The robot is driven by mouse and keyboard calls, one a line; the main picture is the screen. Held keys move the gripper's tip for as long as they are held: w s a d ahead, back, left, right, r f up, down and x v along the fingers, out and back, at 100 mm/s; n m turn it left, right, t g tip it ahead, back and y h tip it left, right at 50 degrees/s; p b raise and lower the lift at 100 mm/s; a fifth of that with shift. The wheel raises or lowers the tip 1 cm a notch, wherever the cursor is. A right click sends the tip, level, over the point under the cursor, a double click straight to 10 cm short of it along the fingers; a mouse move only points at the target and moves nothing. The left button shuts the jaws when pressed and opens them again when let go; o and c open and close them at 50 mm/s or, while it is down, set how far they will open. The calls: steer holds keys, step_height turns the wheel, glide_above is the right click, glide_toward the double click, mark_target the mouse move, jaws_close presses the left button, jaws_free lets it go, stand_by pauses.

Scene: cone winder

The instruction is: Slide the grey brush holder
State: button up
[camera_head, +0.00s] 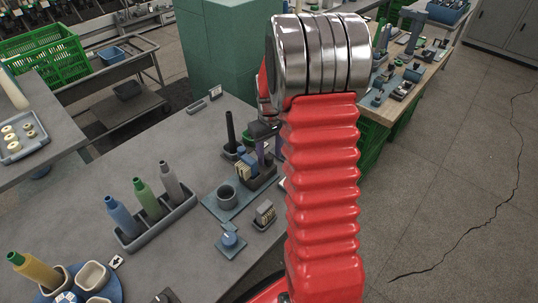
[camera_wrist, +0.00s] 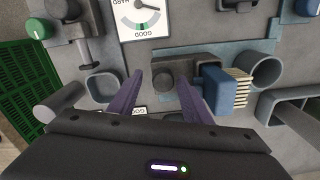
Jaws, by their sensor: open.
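The grey brush holder (camera_wrist: 186,66) is a dark block with a rounded knob end, seen from above in the wrist view. A blue brush (camera_wrist: 219,88) with cream bristles sits at its right side. In the head view the holder (camera_head: 262,180) stands on a blue-grey mat (camera_head: 222,212), partly behind my arm. My gripper (camera_wrist: 160,82) is open, its purple fingers on either side of the knob end, the right one close to the brush. I cannot tell whether either finger touches. In the head view my gripper (camera_head: 262,145) is mostly hidden by my red arm.
A grey cup (camera_wrist: 266,70) stands on the mat beside the holder. A dial card (camera_wrist: 142,16) and a small square tray (camera_wrist: 103,87) lie near the fingers. A rack (camera_head: 160,220) of coloured cones stands to the left, and a smaller brush box (camera_head: 265,216) in front.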

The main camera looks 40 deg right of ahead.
step_height(320, 180, up, 13)
steer(key=shift+r, duration=0.15)
stand_by(0.4)
stand_by(0.5)
steer(key=s+a+r+t, duration=0.2)
steer(key=s+a+r, duration=0.2)
steer(key=s+a, duration=0.6)
steer(key=s+a+r+t, duration=0.3)
steer(key=s+a, duration=0.6)
steer(key=a, duration=0.5)
steer(key=shift+s+r+n+t, duration=0.3)
steer(key=shift+s+r, duration=0.1)
steer(key=shift+r, duration=0.2)
steer(key=shift+c, duration=0.2)
